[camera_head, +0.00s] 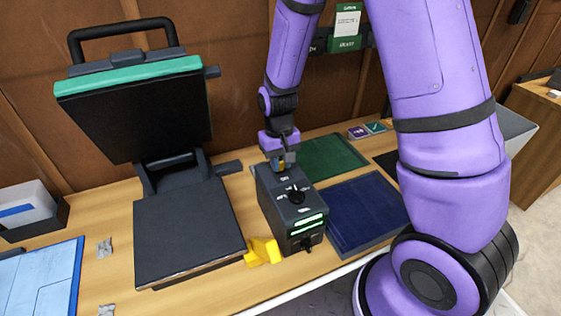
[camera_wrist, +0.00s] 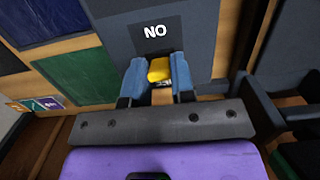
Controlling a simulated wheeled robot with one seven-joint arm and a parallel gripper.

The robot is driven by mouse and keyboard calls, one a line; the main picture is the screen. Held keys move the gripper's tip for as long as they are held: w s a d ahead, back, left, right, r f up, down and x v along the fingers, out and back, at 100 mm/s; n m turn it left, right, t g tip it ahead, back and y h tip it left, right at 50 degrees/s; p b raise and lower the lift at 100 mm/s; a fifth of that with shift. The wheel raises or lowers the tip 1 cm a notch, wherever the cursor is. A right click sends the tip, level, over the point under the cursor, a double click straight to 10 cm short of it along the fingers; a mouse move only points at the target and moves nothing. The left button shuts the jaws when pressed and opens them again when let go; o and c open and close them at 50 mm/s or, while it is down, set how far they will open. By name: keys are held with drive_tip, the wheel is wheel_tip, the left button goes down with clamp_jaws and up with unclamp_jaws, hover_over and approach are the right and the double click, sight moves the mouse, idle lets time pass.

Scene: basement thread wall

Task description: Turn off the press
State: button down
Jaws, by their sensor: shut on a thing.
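The press (camera_head: 185,225) stands open on the bench in the head view, its upper plate (camera_head: 140,105) tilted up with a teal edge. To its right is a dark control box (camera_head: 285,212) with a black knob (camera_head: 297,197) and two lit green displays (camera_head: 308,225). My gripper (camera_head: 282,163) is at the back of the box's top. In the wrist view my gripper (camera_wrist: 159,82) is shut on a small yellow switch (camera_wrist: 159,69), one blue-grey finger on each side. The fingers partly hide the switch.
A yellow object (camera_head: 262,252) lies between the press and the box. Green (camera_head: 332,157) and navy (camera_head: 360,212) flat pieces lie right of the box. A blue board (camera_head: 45,282) and a bin (camera_head: 32,212) are at left. A wooden wall stands behind.

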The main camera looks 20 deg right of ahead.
drive_tip(key=w+g, duration=0.1)
drive_tip(key=g, duration=0.2)
drive_tip(key=shift+w, duration=0.15)
drive_tip(key=shift+w+f+g, duration=0.1)
drive_tip(key=shift+w+g, duration=0.2)
drive_tip(key=shift+g, duration=0.6)
drive_tip(key=shift+w+f+g, duration=0.1)
drive_tip(key=shift+w+g, duration=0.15)
drive_tip(key=shift+g, duration=0.65)
drive_tip(key=c, duration=1)
unclamp_jaws()
drive_tip(key=shift+o, duration=0.2)
drive_tip(key=shift+w+r, duration=0.1)
